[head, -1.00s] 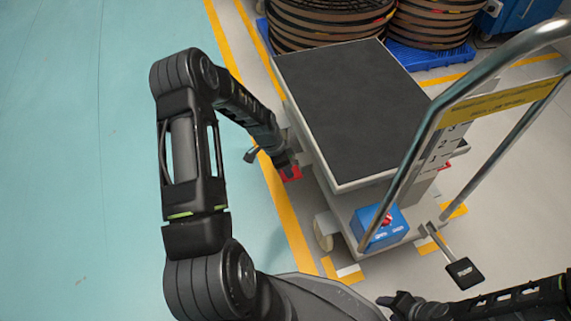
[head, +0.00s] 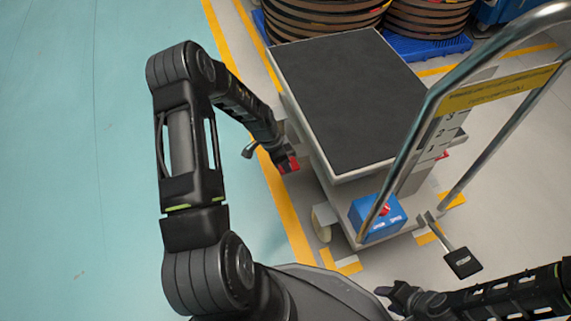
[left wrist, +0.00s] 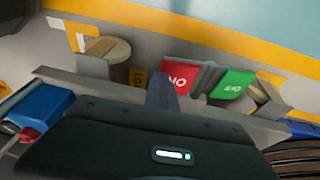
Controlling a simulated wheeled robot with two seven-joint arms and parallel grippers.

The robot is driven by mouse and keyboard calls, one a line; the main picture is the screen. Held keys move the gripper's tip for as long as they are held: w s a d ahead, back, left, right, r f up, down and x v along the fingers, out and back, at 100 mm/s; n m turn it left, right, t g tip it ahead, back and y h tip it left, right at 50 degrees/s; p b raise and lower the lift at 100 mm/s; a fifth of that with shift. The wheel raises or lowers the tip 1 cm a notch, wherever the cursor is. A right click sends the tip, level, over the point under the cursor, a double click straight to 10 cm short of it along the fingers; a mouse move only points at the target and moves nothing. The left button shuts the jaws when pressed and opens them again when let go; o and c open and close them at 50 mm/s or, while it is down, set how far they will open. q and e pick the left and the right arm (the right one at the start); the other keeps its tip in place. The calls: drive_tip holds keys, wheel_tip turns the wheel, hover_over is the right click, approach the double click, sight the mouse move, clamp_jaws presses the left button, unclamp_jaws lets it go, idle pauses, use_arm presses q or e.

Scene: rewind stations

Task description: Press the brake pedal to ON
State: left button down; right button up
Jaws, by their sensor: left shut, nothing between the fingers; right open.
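The red brake pedal (head: 289,166) sits low on the left side of the lift cart (head: 318,163). In the left wrist view the red pedal (left wrist: 186,75) carries white letters that look like ON, upside down. A green pedal (left wrist: 232,84) is beside it, its lettering hard to read. My left gripper (head: 283,158) is shut and empty, its tip at the red pedal and hiding part of it. I cannot tell whether it touches. The shut fingers (left wrist: 162,90) also show in the left wrist view. My right gripper (head: 391,295) is open, low in front of the cart.
A blue box with a red button (head: 377,217) is on the cart base. A black foot pedal (head: 463,263) sticks out from the handle end. The curved metal handle (head: 430,105) rises at right. Cable reels (head: 320,14) stand behind. The floor at left is clear.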

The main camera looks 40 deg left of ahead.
use_arm(q)
drive_tip(key=shift+s+d+f, duration=0.1)
drive_tip(key=shift+d+f, duration=0.05)
drive_tip(key=shift+f, duration=0.05)
use_arm(e)
drive_tip(key=shift+f, duration=0.1)
use_arm(q)
drive_tip(key=shift+s+d+f+b, duration=0.15)
drive_tip(key=shift+d+f+b, duration=0.15)
drive_tip(key=shift+f, duration=0.3)
drive_tip(key=shift+s+d+f+b, duration=0.2)
drive_tip(key=shift+f+b, duration=0.15)
drive_tip(key=shift+f, duration=0.25)
drive_tip(key=shift+s+d+f+b, duration=0.2)
drive_tip(key=shift+f+b, duration=0.15)
drive_tip(key=shift+f, duration=0.25)
use_arm(e)
drive_tip(key=shift+w+f, duration=0.15)
drive_tip(key=shift+f, duration=0.85)
use_arm(q)
drive_tip(key=shift+w+r, duration=0.1)
use_arm(e)
drive_tip(key=shift+r, duration=0.1)
